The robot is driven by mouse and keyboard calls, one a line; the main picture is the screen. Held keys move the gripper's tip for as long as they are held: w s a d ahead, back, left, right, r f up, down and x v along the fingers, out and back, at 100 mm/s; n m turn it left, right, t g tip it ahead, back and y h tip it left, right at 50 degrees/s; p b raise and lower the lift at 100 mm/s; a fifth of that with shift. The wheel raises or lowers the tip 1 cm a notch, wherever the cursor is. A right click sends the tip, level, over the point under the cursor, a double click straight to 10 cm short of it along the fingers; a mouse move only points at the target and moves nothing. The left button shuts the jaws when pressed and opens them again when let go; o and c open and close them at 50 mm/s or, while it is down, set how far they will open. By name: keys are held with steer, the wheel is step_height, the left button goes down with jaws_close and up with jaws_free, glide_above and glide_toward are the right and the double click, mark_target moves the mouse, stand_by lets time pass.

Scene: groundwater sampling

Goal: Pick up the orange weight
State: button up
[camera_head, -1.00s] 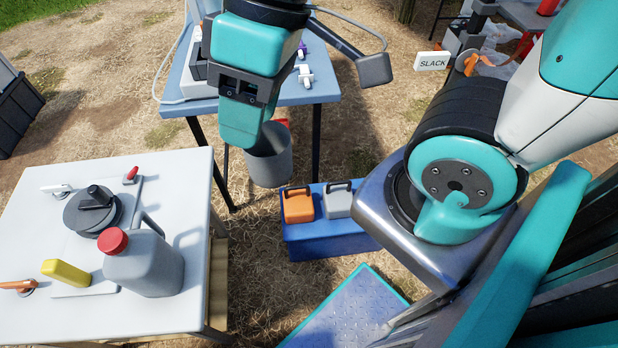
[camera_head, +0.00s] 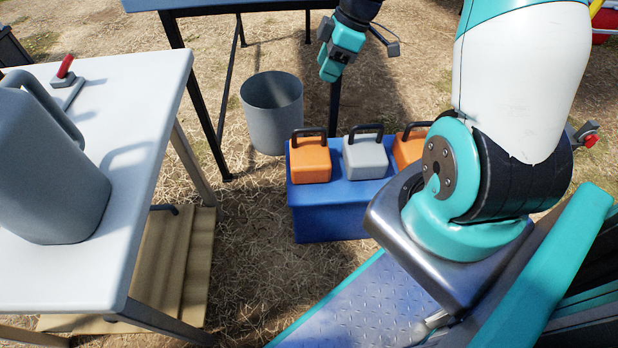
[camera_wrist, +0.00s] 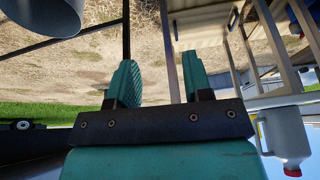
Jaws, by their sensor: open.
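An orange weight (camera_head: 310,162) with a black handle stands upright at the left end of a blue box (camera_head: 325,222). A second orange weight (camera_head: 408,152) stands to the right on the same box, partly hidden behind my arm. A grey weight (camera_head: 366,160) stands between them. My gripper (camera_head: 332,68) appears above and beyond the weights in the head view, apart from them. In the wrist view its two teal fingers (camera_wrist: 160,84) are spread, with nothing between them. No weight shows in the wrist view.
A grey bucket (camera_head: 272,110) stands left of the box. A white table (camera_head: 130,190) with a grey jug (camera_head: 50,165) is at left. A blue table (camera_head: 250,4) is at the back. Dry ground (camera_head: 250,220) lies open between the white table and the box.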

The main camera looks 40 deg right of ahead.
steer(key=b, duration=0.2)
glide_toward(309, 129)
steer(key=b+x, duration=0.4)
steer(key=x, duration=0.1)
steer(key=shift+w+a+f, duration=0.15)
steer(key=shift+w+f, duration=0.05)
steer(key=shift+w, duration=0.1)
steer(key=b+x, duration=0.2)
steer(key=x, duration=0.1)
steer(key=b+x, duration=0.1)
steer(key=x, duration=0.1)
steer(key=shift+s+d+f+b, duration=0.1)
steer(key=shift+d+f+b, duration=0.2)
steer(key=shift+b, duration=0.1)
steer(key=shift+r, duration=0.15)
steer(key=shift+c, duration=0.3)
jaws_close()
steer(key=shift+r, duration=0.1)
